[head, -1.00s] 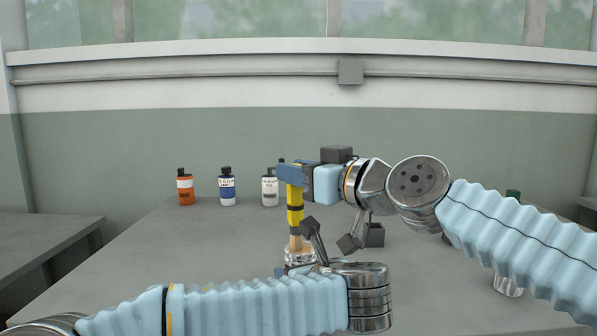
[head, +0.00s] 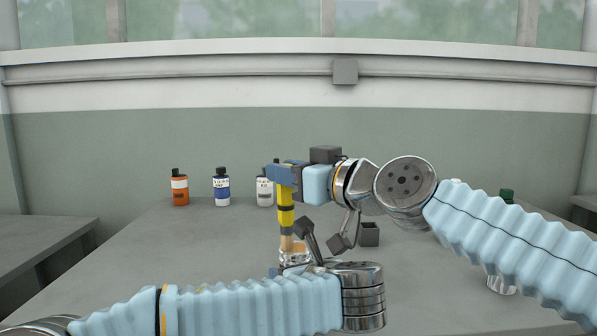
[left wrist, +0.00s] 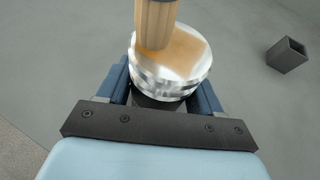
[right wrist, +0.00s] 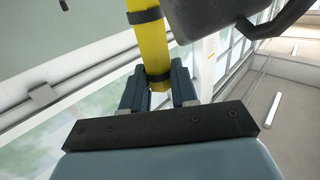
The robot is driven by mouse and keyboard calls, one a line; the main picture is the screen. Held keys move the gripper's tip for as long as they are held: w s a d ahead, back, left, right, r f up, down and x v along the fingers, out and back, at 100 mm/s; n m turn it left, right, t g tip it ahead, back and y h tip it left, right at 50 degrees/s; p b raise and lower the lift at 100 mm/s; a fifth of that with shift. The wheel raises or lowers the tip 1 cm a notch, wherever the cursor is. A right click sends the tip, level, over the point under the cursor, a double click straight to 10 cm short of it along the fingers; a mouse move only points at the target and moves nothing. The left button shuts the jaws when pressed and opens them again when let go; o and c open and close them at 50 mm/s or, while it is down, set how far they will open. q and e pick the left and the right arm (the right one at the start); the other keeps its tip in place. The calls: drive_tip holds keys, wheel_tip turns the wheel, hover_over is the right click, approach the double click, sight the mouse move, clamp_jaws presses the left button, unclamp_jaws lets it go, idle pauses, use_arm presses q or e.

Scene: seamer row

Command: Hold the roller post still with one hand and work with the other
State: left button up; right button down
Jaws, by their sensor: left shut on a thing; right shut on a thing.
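The roller post (left wrist: 175,75) is a shiny, ringed metal cylinder low in front of me. In the head view only a little of the post (head: 296,257) shows above my left arm. My left gripper (head: 284,270) is shut on it from the near side. My right gripper (head: 281,174) is shut on the top of an upright yellow tool (head: 286,217) with black bands. The tool's wooden lower end (left wrist: 155,24) is over the post's top face; I cannot tell whether it touches. The right wrist view also shows the yellow shaft (right wrist: 150,45) between the fingers.
Orange (head: 180,188), blue-labelled (head: 222,188) and white (head: 264,191) bottles stand at the back left of the grey table (head: 130,255). A small dark open box (head: 369,236) stands right of the post. A green-capped item (head: 507,197) is partly hidden behind my right arm.

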drive_tip(key=shift+a, duration=0.15)
drive_tip(key=shift+w+d, duration=0.2)
drive_tip(key=shift+w, duration=0.75)
drive_tip(key=shift+a, duration=0.1)
drive_tip(key=shift+s+d+f, duration=0.15)
drive_tip(key=shift+s+d, duration=0.4)
drive_tip(key=shift+d, duration=0.25)
idle(3.8)
